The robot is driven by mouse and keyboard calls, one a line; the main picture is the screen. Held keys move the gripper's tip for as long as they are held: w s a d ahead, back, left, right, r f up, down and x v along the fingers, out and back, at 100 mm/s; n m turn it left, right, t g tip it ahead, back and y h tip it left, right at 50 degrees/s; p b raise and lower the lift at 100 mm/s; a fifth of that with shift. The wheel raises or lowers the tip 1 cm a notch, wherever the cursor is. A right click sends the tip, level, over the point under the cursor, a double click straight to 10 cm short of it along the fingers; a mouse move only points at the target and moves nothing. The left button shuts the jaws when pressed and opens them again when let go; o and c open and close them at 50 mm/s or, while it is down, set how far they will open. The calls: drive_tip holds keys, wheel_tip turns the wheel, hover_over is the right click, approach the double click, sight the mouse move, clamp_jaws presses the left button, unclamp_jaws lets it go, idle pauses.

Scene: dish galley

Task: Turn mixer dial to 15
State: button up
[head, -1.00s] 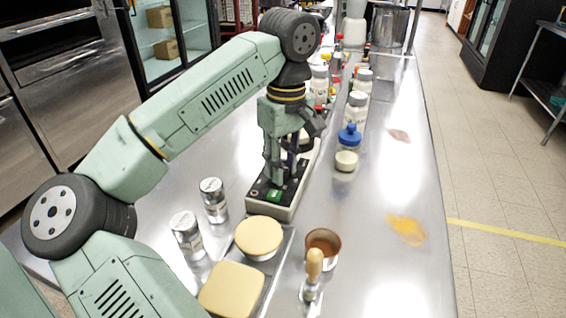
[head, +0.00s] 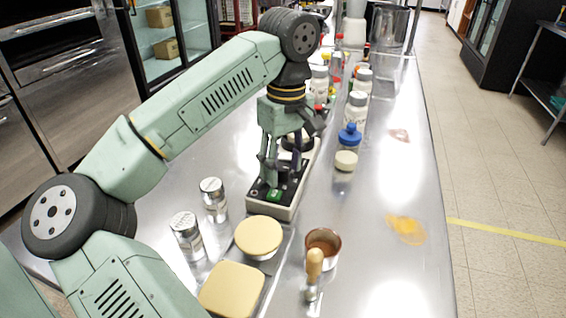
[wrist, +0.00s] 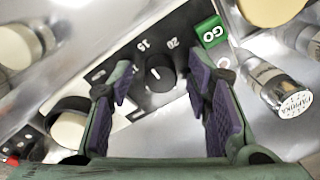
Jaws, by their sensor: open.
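The mixer dial (wrist: 160,74) is a round black knob with a short white mark, on a dark panel (wrist: 97,75). White numbers 15 and 20 show beside it in the wrist view; the mark's exact reading is unclear. A green GO button (wrist: 210,32) is near the 20. My gripper (wrist: 162,84) is open, with one purple-padded finger on each side of the dial; I cannot tell whether the pads touch it. In the head view, my gripper (head: 275,178) points down over the mixer base (head: 284,212) and mostly hides the dial.
Two silver shakers (head: 213,200) stand left of the base. Cream-lidded containers (head: 258,236), a copper-coloured cup (head: 323,246) and a wooden-handled tool (head: 314,264) are in front. A blue-lidded jar (head: 349,137) is to the right. The counter's right side is mostly clear.

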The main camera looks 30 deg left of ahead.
sight(284, 167)
drive_tip(key=r, duration=0.7)
drive_tip(key=shift+w+d+r, duration=0.1)
drive_tip(key=shift+w+r, duration=0.1)
drive_tip(key=shift+r, duration=0.05)
drive_tip(key=shift+s, duration=0.1)
